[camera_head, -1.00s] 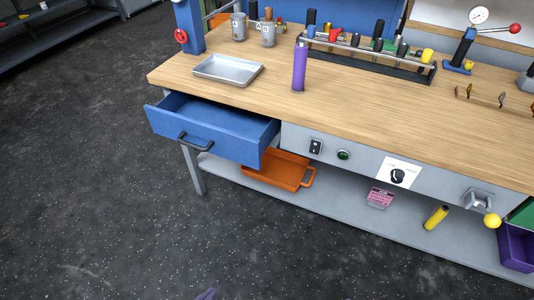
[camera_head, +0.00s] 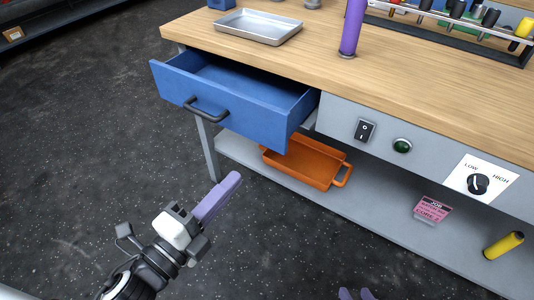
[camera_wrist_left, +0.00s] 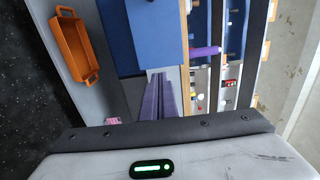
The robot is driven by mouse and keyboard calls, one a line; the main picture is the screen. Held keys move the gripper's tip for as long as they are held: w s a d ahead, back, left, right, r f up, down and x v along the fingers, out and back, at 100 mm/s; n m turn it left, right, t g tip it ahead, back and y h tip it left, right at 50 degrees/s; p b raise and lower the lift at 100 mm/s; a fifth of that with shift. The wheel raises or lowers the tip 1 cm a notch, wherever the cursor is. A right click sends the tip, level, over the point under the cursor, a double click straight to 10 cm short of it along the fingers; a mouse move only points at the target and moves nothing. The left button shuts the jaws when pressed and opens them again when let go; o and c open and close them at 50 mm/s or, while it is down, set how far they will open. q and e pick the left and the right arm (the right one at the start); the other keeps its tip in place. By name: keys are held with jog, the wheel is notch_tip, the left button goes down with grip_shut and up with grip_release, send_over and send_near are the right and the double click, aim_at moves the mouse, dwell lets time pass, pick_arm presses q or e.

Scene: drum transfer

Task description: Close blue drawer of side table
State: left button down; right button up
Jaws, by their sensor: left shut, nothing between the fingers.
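The blue drawer (camera_head: 235,104) of the side table (camera_head: 420,105) is pulled out at the table's left end, with its dark handle (camera_head: 206,108) on the front. Its inside looks empty. My left gripper (camera_head: 237,178) is shut and empty, below and in front of the drawer, apart from it. In the left wrist view its purple fingers (camera_wrist_left: 160,85) lie together and point toward the blue drawer (camera_wrist_left: 155,35). Only the purple fingertips of my right gripper (camera_head: 356,294) show at the bottom edge, with a gap between them.
A metal tray (camera_head: 257,26) and a purple cylinder (camera_head: 352,28) stand on the tabletop. An orange tray (camera_head: 305,165) lies on the lower shelf under the drawer. A table leg (camera_head: 207,150) stands beneath the drawer. The dark floor in front is clear.

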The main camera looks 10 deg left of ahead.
aim_at(276, 133)
pick_arm(q)
jog(key=x, duration=1.3)
jog(key=shift+a, duration=0.1)
jog(key=shift+w+b, duration=0.3)
jog(key=shift+w, duration=0.05)
jog(key=shift+d, duration=0.2)
pick_arm(e)
jog(key=shift+w+a, duration=0.15)
jog(key=shift+w, duration=0.15)
